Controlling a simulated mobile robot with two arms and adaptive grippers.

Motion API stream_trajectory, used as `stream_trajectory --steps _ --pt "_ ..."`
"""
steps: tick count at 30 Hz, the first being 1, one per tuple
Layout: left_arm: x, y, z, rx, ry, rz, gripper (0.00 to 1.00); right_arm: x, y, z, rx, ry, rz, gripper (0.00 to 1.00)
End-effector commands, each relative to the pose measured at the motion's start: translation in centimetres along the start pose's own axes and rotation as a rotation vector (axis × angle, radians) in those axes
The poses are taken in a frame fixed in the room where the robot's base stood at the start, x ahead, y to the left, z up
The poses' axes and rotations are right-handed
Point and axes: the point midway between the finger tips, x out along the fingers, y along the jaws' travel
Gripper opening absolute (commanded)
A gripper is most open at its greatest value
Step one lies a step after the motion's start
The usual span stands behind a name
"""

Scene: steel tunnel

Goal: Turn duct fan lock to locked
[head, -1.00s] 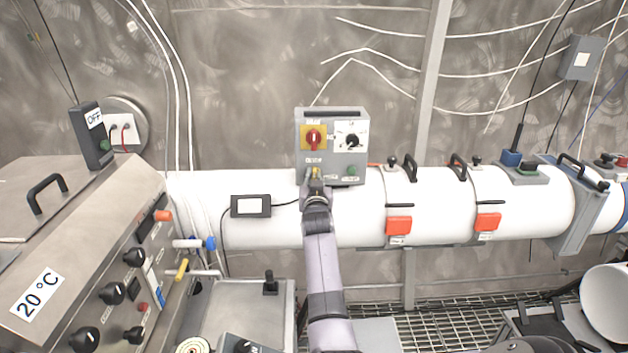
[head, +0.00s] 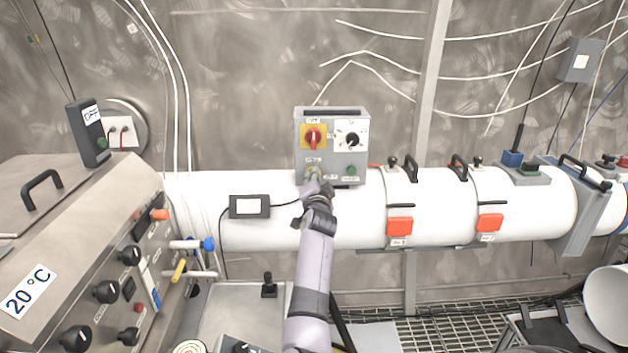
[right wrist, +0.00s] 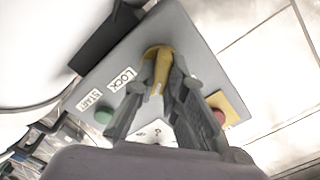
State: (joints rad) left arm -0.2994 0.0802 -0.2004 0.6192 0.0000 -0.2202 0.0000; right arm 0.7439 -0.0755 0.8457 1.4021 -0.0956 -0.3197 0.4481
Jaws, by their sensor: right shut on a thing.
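The grey fan control box (head: 359,115) is mounted above the white duct. Its yellow lock key (right wrist: 163,66) shows in the right wrist view beside the LOCK label (right wrist: 122,80). My right gripper (right wrist: 160,88) is shut on the key, one finger on each side of it. In the head view my right gripper (head: 314,187) is at the box's lower left corner and partly covers the lock. The exact turn of the key is hard to tell. My left gripper is not in view.
The box also carries a red knob on a yellow plate (head: 313,137), a black dial (head: 351,140) and a green start button (head: 351,171). A small display (head: 250,207) sits left on the duct (head: 280,235). A steel console (head: 75,240) stands at the left.

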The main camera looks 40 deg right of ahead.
Motion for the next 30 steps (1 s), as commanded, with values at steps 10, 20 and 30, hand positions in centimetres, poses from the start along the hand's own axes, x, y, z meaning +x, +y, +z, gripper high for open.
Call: stream_trajectory --steps 10,20,30 --pt "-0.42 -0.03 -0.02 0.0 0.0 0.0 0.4 -0.02 0.16 -0.03 0.32 0.002 0.002 0.0" --pt "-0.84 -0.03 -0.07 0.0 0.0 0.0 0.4 -0.02 0.4 0.02 0.545 0.002 0.003 0.0" --pt "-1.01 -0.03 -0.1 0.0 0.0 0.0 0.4 -0.03 0.55 0.12 0.644 0.002 0.004 0.0"
